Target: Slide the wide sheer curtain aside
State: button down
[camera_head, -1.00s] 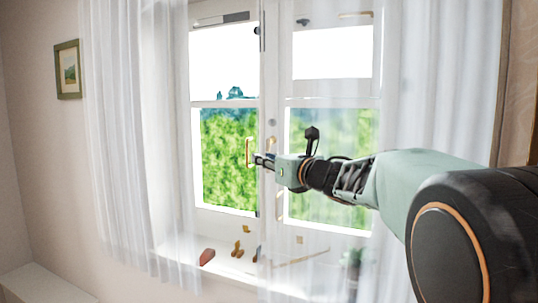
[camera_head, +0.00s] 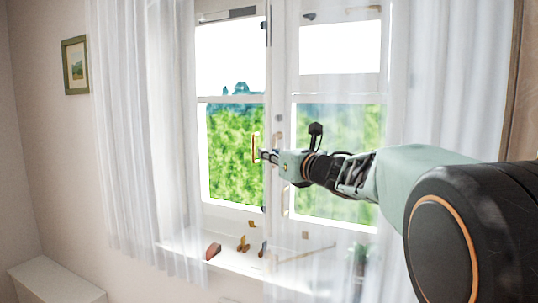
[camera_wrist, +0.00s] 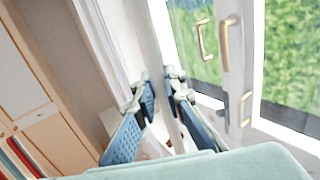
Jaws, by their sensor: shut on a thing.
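The wide sheer curtain (camera_head: 450,90) hangs over the right part of the window. It is thin and see-through towards its left edge and falls in thicker folds at the right. My gripper (camera_head: 264,155) is at the curtain's left edge, in front of the window's middle post. In the wrist view my gripper (camera_wrist: 160,86) has its two blue-padded fingers on either side of a pale strip and is shut on the curtain edge. The exact contact is hard to make out there.
Another sheer curtain (camera_head: 125,130) hangs at the left. A brass window handle (camera_head: 255,147) is close to my gripper. Small ornaments, including a reddish piece (camera_head: 213,251), stand on the sill (camera_head: 235,262). A green plant (camera_head: 360,256) shows through the curtain. A white bench (camera_head: 55,282) stands lower left.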

jog(key=s+d+b, duration=0.3)
jog(key=s+d, duration=0.1)
jog(key=d, duration=0.7)
jog(key=s+d+b, duration=0.4)
jog(key=d, duration=0.7)
jog(key=shift+d, duration=0.1)
jog(key=c, duration=2.3)
grip_release()
jog(key=shift+o, duration=0.2)
jog(key=shift+s, duration=0.15)
jog(key=v, duration=1.1)
jog(key=shift+s+d, duration=0.25)
jog(key=shift+s, duration=0.05)
jog(key=shift+o, duration=0.4)
